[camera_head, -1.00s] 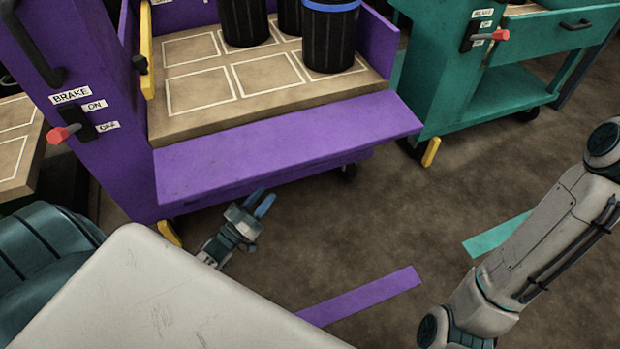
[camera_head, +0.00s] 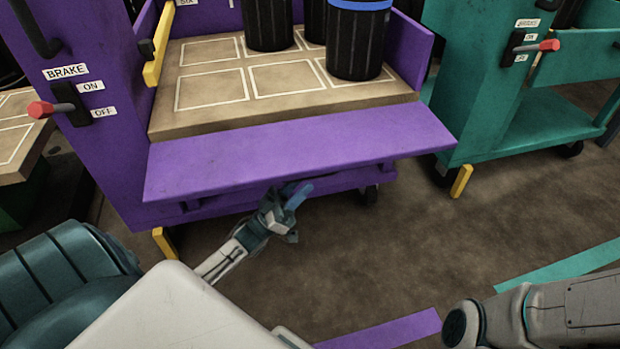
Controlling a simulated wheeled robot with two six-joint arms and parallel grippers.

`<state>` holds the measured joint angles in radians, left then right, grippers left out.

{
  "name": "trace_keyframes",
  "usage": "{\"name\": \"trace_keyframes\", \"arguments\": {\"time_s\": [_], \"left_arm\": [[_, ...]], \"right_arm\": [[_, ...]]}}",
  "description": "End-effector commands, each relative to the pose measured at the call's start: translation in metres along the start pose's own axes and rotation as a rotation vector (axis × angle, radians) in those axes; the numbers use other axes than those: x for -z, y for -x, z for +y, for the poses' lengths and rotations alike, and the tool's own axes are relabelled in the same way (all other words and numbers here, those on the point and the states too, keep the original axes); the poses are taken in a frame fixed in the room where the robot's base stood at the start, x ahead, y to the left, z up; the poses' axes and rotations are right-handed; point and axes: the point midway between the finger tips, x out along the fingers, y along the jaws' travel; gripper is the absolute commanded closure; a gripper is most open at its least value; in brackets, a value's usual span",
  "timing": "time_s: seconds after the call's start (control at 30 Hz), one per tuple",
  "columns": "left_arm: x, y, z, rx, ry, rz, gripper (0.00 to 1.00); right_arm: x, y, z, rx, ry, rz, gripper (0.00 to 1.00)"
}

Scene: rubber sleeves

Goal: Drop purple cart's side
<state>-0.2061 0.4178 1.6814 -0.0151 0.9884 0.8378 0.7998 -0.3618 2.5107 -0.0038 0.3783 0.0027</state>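The purple cart (camera_head: 115,160) stands at the left with its side panel (camera_head: 290,155) folded outward from the deck edge, sticking out toward me. My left gripper (camera_head: 288,194) is under the panel's front edge, near its middle, with blue fingertips pointing up and right. I see nothing held in it, but the gap between its fingers is not clear. Whether it touches the panel's underside I cannot tell. Part of my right arm shows at the lower right; its gripper is out of view.
Several black ribbed containers (camera_head: 357,45) stand on the cart's deck (camera_head: 200,120). A red-tipped brake lever (camera_head: 45,109) is on the cart's end. A teal cart (camera_head: 480,130) stands at the right. Purple (camera_head: 390,330) and teal (camera_head: 565,265) strips lie on open floor.

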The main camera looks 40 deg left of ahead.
Motion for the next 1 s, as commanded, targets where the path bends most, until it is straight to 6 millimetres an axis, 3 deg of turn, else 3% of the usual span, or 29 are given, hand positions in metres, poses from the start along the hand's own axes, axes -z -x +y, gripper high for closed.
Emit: {"name": "trace_keyframes", "arguments": {"time_s": [0.2, 0.57, 0.6, 0.77, 1.0], "left_arm": [[-0.001, -0.027, 0.0, -0.001, 0.0, 0.0, 0.64], [0.0, -0.035, 0.0, 0.001, 0.0, -0.001, 0.64], [0.0, -0.035, 0.0, 0.001, 0.0, -0.001, 0.66], [0.0, -0.035, 0.0, 0.001, 0.0, -0.001, 0.97], [0.001, -0.035, 0.0, 0.003, 0.002, -0.001, 1.0]], "right_arm": [[0.002, 0.007, 0.002, 0.0, 0.001, -0.012, 0.64], [0.002, 0.008, 0.002, 0.0, 0.002, -0.015, 0.64], [0.002, 0.008, 0.002, 0.0, 0.002, -0.016, 0.64], [0.002, 0.008, 0.002, 0.0, 0.002, -0.016, 0.64], [0.001, 0.006, 0.002, 0.0, 0.001, -0.016, 0.64]]}}
